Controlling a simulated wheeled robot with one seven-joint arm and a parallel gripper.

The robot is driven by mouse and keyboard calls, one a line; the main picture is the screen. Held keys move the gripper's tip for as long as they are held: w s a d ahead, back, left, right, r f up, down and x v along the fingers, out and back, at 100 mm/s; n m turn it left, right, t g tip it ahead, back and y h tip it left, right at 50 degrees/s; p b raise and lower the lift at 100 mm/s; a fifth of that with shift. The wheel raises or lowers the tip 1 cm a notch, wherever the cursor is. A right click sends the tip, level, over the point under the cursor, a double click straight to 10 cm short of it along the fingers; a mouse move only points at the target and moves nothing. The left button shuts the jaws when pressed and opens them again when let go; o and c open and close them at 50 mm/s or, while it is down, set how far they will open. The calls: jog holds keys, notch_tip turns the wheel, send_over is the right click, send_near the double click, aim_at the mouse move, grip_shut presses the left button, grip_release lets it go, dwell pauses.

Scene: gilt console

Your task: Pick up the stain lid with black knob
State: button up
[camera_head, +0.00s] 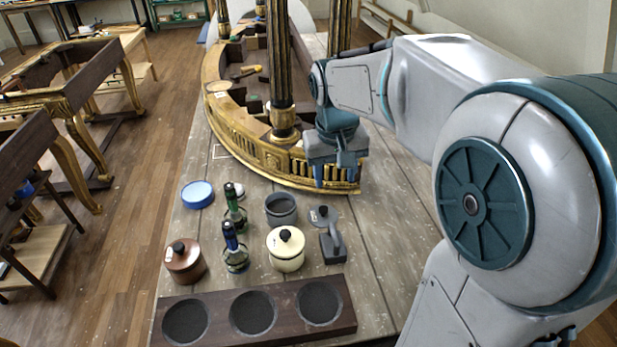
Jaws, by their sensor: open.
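Three lids with black knobs show. A brown lid (182,252) sits on a brown pot at the left, and a cream lid (286,241) sits on a cream pot in the middle. A grey lid (322,217) is at the right, beside an open grey pot (281,209); I cannot tell what it rests on. I cannot tell from looks alone which is the stain lid. My gripper (338,183) is open and empty, fingers pointing down, behind the grey lid and in front of the gilt console. It appears apart from all the lids.
A dark board (277,316) with three round recesses lies at the front. A grey handled block (332,246) sits right. A blue disc (197,194) lies left. The gilt console (240,137) fills the back.

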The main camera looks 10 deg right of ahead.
jog(key=w+f+g+b, duration=0.2)
jog(key=w+f, duration=0.5)
jog(key=w, duration=0.5)
send_over(324, 208)
jog(key=shift+y, duration=0.4)
jog(key=f, duration=0.8)
jog(key=shift+w+a+f+p, duration=0.35)
jog(key=shift+w+a+f, duration=0.05)
jog(key=shift+s+d+f+p, duration=0.1)
jog(key=shift+s+f+p, duration=0.1)
jog(key=shift+f, duration=0.7)
jog(key=shift+s+d+f+p, duration=0.1)
jog(key=shift+d+f+p, duration=0.05)
jog(key=shift+f, duration=0.7)
jog(key=shift+s+d+f+p, duration=0.1)
jog(key=shift+f+p, duration=0.1)
jog(key=shift+f, duration=0.7)
jog(key=c, duration=1.1)
